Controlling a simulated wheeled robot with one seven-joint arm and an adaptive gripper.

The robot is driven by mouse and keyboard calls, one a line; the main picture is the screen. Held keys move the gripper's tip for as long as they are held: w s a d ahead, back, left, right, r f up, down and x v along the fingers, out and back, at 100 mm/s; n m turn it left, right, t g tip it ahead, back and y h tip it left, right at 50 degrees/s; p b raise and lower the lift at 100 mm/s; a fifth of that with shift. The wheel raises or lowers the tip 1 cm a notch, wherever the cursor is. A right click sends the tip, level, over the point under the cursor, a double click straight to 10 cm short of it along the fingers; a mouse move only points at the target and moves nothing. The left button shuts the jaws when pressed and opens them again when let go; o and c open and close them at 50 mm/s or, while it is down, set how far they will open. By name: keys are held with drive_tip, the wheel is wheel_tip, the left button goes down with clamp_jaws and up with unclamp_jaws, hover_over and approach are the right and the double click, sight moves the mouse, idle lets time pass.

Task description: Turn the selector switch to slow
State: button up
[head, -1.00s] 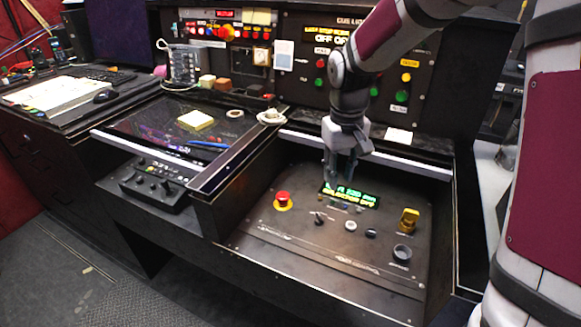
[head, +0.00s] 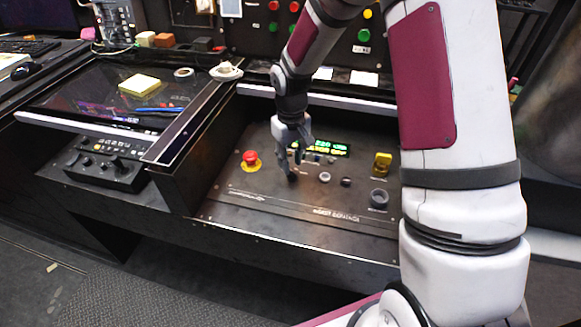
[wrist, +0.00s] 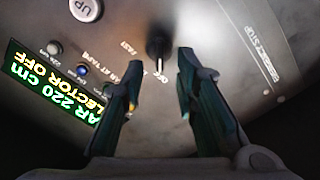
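The selector switch (wrist: 158,42) is a small dark knob on the sloped black control panel (head: 240,200). In the wrist view it lies just beyond and between my fingertips, with FAST and OFF lettering beside it. My gripper (wrist: 159,62) is open, one finger on each side of the knob's line, without visible contact.
A red mushroom button (head: 251,159) is left of my gripper. A white button (head: 325,177), a dark button (head: 346,182), a black knob (head: 379,198) and a yellow part (head: 382,163) are to its right. A raised side wall (head: 190,175) bounds the panel's left.

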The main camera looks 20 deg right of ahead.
sight(292, 173)
drive_tip(key=shift+f, duration=1.45)
clamp_jaws()
drive_tip(key=m, duration=0.4)
drive_tip(key=shift+d+m+b, duration=0.1)
drive_tip(key=shift+m+b, duration=0.2)
drive_tip(key=shift+d+m, duration=0.1)
drive_tip(key=shift+m, duration=1.9)
